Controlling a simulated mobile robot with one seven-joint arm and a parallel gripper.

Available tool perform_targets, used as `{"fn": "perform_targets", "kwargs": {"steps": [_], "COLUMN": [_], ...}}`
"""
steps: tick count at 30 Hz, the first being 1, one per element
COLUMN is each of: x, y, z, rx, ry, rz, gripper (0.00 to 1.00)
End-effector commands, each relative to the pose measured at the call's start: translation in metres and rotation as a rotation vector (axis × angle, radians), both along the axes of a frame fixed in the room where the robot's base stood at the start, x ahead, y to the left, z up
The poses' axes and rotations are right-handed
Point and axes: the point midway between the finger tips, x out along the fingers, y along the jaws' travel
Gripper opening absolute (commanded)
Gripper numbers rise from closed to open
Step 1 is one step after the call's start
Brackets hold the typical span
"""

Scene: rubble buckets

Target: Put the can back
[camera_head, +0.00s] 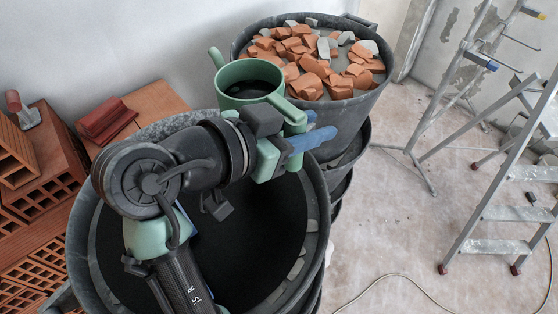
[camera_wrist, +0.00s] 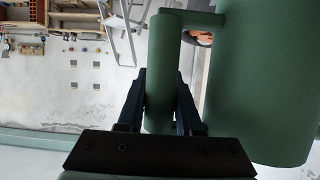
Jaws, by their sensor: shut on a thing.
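The can is a green watering can with a round open mouth and a short spout at its left (camera_head: 222,78). In the head view it is held above the far rim of the near dark bucket (camera_head: 318,190). My gripper (camera_head: 308,133) has blue fingers and is at the can's right side, on its handle. In the wrist view my gripper (camera_wrist: 161,90) is shut on the green handle, a finger on each side. The can's wide body (camera_wrist: 258,90) fills the right of that view. My arm hides the can's lower part in the head view.
A second bucket (camera_head: 375,93), full of broken brick and grey rubble, stands behind to the right. Hollow bricks (camera_head: 45,150) and a trowel (camera_head: 24,112) are at the left. A metal stepladder (camera_head: 490,190) stands at the right. The floor between is mostly clear, with a cable (camera_head: 400,277).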

Motion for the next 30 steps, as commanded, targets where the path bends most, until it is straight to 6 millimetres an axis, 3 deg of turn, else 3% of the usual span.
{"fn": "perform_targets", "kwargs": {"steps": [9, 21, 30], "x": [0.000, 0.000, 0.001], "y": [0.001, 0.001, 0.001], "z": [-0.049, -0.093, -0.097], "rx": [-0.002, -0.002, 0.000], "ry": [0.003, 0.001, -0.004], "rz": [0.003, 0.002, 0.002], "gripper": [0.00, 0.00, 0.00]}}
